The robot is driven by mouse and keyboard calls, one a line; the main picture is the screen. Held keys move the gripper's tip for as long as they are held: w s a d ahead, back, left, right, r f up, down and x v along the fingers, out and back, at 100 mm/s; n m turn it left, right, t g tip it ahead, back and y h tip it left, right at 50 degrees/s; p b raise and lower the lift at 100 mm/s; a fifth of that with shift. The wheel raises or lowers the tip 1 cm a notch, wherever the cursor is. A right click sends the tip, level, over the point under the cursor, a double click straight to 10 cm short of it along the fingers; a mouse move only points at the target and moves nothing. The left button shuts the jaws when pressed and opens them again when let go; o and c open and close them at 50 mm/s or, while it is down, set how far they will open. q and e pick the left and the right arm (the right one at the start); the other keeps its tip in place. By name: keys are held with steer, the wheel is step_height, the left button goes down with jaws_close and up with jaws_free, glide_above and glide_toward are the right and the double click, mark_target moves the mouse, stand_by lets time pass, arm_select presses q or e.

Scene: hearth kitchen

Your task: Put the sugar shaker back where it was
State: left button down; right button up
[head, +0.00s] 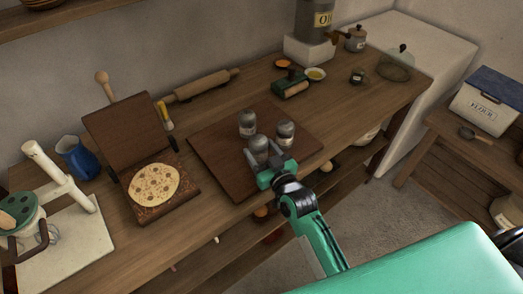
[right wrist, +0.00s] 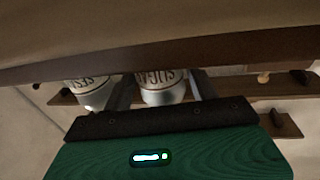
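Three grey-topped shakers stand upright on a dark board (head: 205,150) on the counter. The nearest is the sugar shaker (head: 259,149); in the right wrist view its label, partly readable as "SUGA", shows on the sugar shaker (right wrist: 161,87), upside down. My right gripper (head: 268,164) is low at the board's front edge, its fingers on either side of this shaker. The fingers look open, with little room; contact is not clear. Another labelled shaker (right wrist: 90,90) shows left of the fingers in the wrist view. My left gripper is not in view.
The two other shakers, the back one (head: 247,123) and the right one (head: 285,133), stand close by. Left are a press with a flatbread (head: 154,186) and a blue jug (head: 77,157). A rolling pin (head: 203,85) lies behind.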

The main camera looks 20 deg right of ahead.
steer(key=shift+o, duration=0.9)
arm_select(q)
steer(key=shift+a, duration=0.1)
arm_select(e)
steer(key=shift+r, duration=0.2)
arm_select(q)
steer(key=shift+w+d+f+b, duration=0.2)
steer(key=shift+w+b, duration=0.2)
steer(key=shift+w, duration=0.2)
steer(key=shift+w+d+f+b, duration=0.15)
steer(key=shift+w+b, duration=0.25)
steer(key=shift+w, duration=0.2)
arm_select(e)
steer(key=s+d, duration=0.2)
steer(key=s, duration=0.9)
steer(key=shift+s+d, duration=0.15)
steer(key=shift+s, duration=0.25)
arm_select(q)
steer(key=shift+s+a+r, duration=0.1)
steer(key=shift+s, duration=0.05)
